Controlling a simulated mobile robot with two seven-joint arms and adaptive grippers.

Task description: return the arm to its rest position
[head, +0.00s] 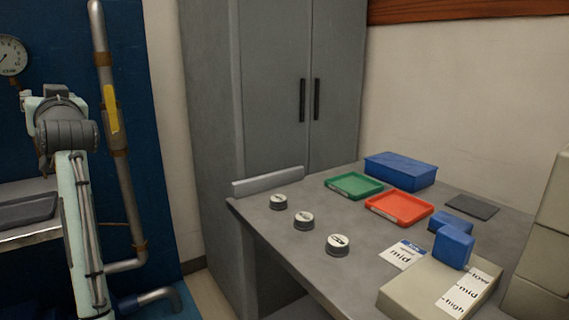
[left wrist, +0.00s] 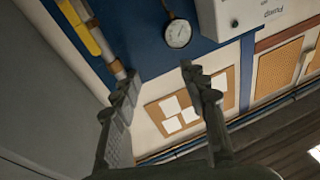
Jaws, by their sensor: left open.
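My left arm (head: 75,200) rises at the left of the head view, in front of the blue panel. Its gripper fingers are hard to make out there. In the left wrist view my left gripper (left wrist: 158,80) has its two fingers spread apart, with nothing between them. Beyond the fingers are the wall, a round gauge (left wrist: 178,33) and a cork board (left wrist: 190,108). My right gripper is in neither view.
A grey cabinet (head: 270,90) stands behind.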

